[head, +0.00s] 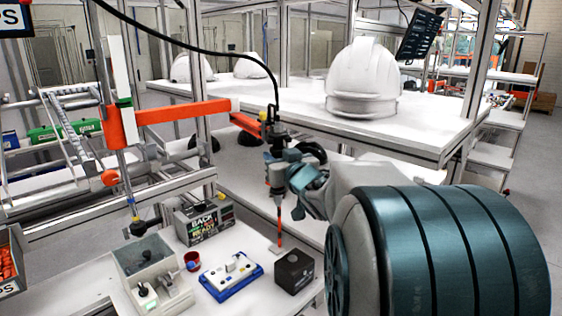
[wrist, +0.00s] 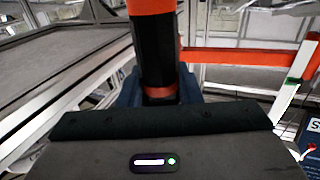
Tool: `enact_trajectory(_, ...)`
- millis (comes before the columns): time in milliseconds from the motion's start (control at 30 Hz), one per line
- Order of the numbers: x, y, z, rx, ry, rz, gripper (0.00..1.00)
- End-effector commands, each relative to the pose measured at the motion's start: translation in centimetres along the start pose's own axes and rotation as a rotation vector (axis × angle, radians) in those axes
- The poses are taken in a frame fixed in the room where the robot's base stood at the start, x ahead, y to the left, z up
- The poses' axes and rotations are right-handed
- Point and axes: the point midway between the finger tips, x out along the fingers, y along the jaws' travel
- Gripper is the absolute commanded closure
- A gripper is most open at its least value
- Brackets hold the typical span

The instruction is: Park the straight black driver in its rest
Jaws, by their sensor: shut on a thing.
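The straight black driver (head: 277,176) hangs upright from a black hose in the head view, its thin red-tipped shaft pointing down. My gripper (head: 291,172) is closed around its body from the right. In the wrist view the driver (wrist: 153,50) is a black cylinder with orange bands, between the dark fingers of my gripper (wrist: 156,92). The tip is above the white bench, near a small pale pad; contact cannot be told. I cannot tell for sure which fixture is the rest; a dark block (head: 294,272) and a grey open holder (head: 150,268) stand on the bench.
A blue-edged tray (head: 231,274), a red cup (head: 193,261) and a display box (head: 204,219) share the bench. An orange horizontal arm (head: 180,111) stands behind, left of the driver. A white helmet shell (head: 363,82) sits on the rear table (head: 420,132).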

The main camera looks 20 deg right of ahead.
Motion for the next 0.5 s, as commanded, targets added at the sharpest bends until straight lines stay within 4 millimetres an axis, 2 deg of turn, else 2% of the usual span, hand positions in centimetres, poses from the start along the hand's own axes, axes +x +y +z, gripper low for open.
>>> enact_trajectory(167, 0.5, 0.3, 0.0, 0.001, -0.001, 0.000, 1.00)
enact_trajectory(500, 3.8, 2.2, -0.1, 0.001, -0.001, 0.000, 1.00)
